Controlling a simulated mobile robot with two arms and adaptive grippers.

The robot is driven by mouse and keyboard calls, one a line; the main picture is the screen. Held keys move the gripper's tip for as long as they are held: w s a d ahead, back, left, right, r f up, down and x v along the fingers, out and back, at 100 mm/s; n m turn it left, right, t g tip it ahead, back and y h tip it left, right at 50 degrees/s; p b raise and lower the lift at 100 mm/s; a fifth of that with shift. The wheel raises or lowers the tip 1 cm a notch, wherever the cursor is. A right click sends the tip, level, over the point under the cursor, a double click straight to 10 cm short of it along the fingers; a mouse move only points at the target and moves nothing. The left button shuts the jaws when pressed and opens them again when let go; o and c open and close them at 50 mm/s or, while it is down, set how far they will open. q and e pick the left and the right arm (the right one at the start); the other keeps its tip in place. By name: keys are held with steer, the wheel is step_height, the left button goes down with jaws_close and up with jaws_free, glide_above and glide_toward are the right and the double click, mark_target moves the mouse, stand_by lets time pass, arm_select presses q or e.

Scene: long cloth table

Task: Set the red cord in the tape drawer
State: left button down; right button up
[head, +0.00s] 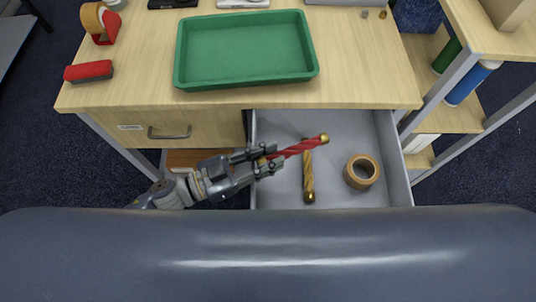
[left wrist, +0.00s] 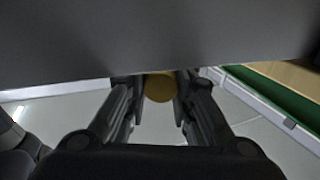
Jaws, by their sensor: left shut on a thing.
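The red cord (head: 298,147), a twisted red rod with gold ends, is in my left gripper (head: 268,162) over the open drawer (head: 345,130) in the head view. The gripper is shut on it near one end; the other end points right and slightly up. In the left wrist view a round gold end (left wrist: 160,87) shows between the fingers (left wrist: 155,95). A gold twisted cord (head: 308,178) and a roll of brown tape (head: 361,172) lie in the grey drawer. I cannot tell how high the red cord is above the drawer floor. My right gripper is not in view.
A green tray (head: 245,50) sits on the desk above the drawer. A closed drawer (head: 165,130) with a handle is at the left. A tape dispenser (head: 100,22) and red stapler-like item (head: 89,71) are at the desk's left. Shelves (head: 450,100) stand at the right.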

arm_select(q)
steer(key=shift+f, duration=0.35)
steer(key=c, duration=1.4)
jaws_free()
steer(key=shift+o, duration=0.2)
steer(key=shift+r, duration=0.1)
steer(key=shift+r, duration=0.25)
steer(key=shift+r+p, duration=0.3)
steer(key=shift+r, duration=0.2)
steer(key=b+v, duration=0.2)
steer(key=v, duration=1)
steer(key=shift+f, duration=0.2)
